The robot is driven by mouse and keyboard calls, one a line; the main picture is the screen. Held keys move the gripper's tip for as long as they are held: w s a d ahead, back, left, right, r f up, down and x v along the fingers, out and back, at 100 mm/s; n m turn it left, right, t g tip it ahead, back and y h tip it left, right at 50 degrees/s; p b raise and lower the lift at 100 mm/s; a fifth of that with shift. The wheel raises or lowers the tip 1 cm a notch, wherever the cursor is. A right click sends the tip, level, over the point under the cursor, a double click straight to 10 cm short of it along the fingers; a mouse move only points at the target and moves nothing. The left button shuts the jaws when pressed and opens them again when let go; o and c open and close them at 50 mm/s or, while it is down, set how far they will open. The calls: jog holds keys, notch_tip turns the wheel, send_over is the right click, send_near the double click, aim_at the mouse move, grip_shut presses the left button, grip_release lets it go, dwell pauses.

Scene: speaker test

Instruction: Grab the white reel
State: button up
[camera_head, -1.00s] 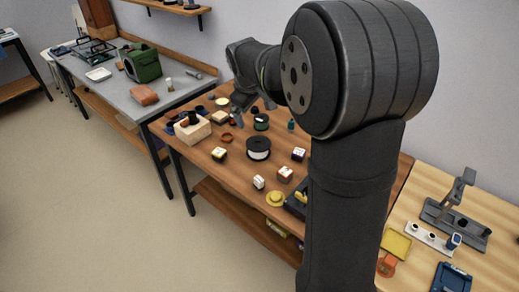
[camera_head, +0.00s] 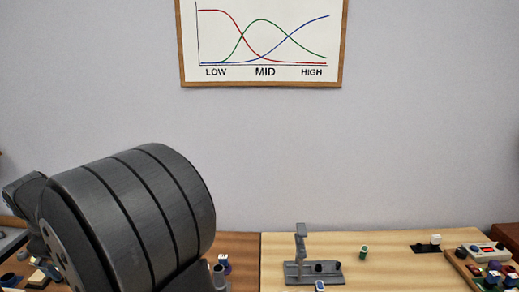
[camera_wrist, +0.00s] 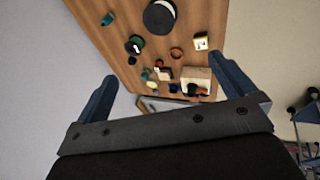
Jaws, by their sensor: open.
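The white reel (camera_wrist: 160,17) shows at the top of the wrist view on a wooden table. It has a dark round top, with a little white showing at its edge. My gripper (camera_wrist: 164,68) is open, with its two blue-grey fingers wide apart and nothing between them. In the wrist view the reel lies beyond the fingertips, toward the top of the picture. In the head view my arm covers the lower left, and neither the reel nor the gripper can be made out there.
In the head view a grey stand (camera_head: 301,258) stands on a pale bench (camera_head: 395,278), below a wall chart (camera_head: 264,40).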

jog(key=shift+c, duration=0.3)
jog(key=w+a+f+m+g, duration=0.35)
jog(key=w+a+f, duration=0.25)
jog(key=w+f, duration=0.5)
jog(key=shift+n+h, duration=0.4)
jog(key=shift+n, duration=0.05)
jog(key=f, duration=0.8)
jog(key=a+f, duration=0.1)
jog(key=f, duration=0.3)
jog(key=shift+w+f, duration=0.3)
jog(key=shift+f, duration=0.05)
jog(key=shift+s+a+f, duration=0.1)
jog(key=shift+a+f, duration=0.05)
jog(key=shift+f, duration=2.5)
jog(key=c, duration=0.9)
jog(key=shift+r, duration=0.1)
